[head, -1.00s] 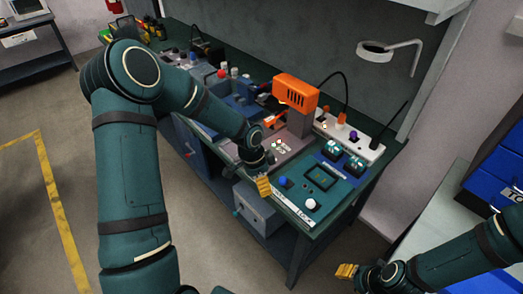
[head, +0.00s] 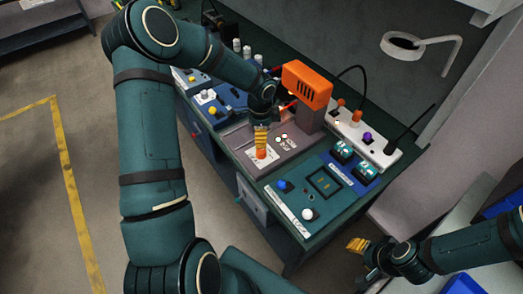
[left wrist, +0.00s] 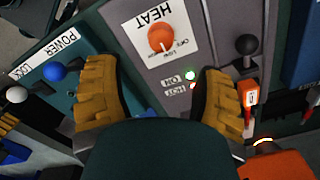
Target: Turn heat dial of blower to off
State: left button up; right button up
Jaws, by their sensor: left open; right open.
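The heat dial is an orange knob (head: 261,154) on a white HEAT label, on the grey blower panel (head: 236,142). In the left wrist view the dial (left wrist: 161,37) lies ahead of and between the two yellow fingers; its exact setting is too small to tell. My left gripper (head: 261,138) is open, just above the dial and apart from it as far as I can see. The orange blower (head: 307,84) stands behind the panel. My right gripper (head: 357,245) is open and empty at the lower right, away from the panel.
Small indicator lamps (left wrist: 191,80) sit beside the dial. The adjoining green panel has a blue knob (head: 285,186) and a white knob (head: 307,214). A black-knobbed lever (left wrist: 246,45) and a white power strip (head: 365,138) are nearby.

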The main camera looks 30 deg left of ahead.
aim_at(261, 150)
pick_arm(q)
notch_tip(261, 150, down, 10)
jog(key=shift+w+r+b, duration=0.1)
jog(key=shift+b, duration=0.25)
grip_shut()
